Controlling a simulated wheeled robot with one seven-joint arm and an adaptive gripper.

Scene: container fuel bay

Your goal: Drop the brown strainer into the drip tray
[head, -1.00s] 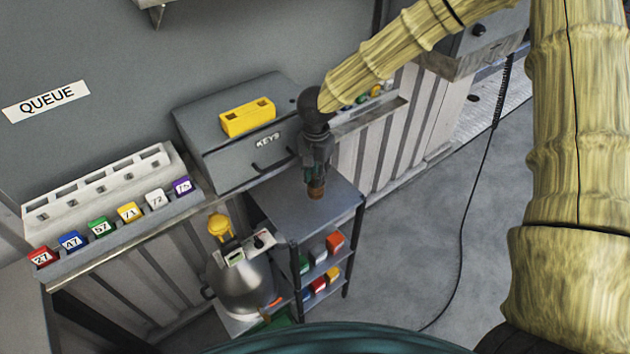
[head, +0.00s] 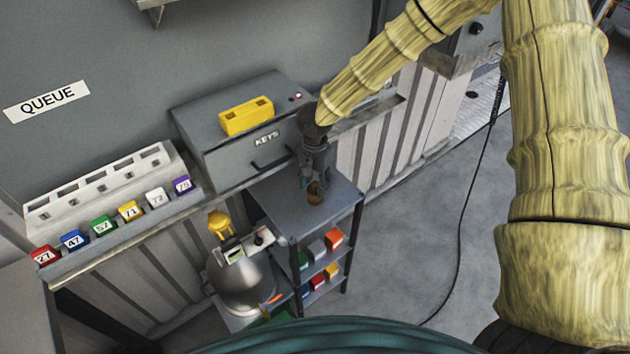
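The brown strainer (head: 315,196) is a small brown cup shape at the tips of my gripper (head: 315,184), over the top of the dark shelf cart. My gripper points down, with one finger on each side of the strainer. The view is too small to tell whether the fingers grip it, or whether it touches the cart top. I cannot make out a drip tray with certainty.
The shelf cart (head: 339,209) holds several coloured blocks on its lower shelves. A grey KEYS box (head: 220,155) with a yellow block (head: 246,116) on it stands behind. A metal vessel (head: 240,287) stands left of the cart.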

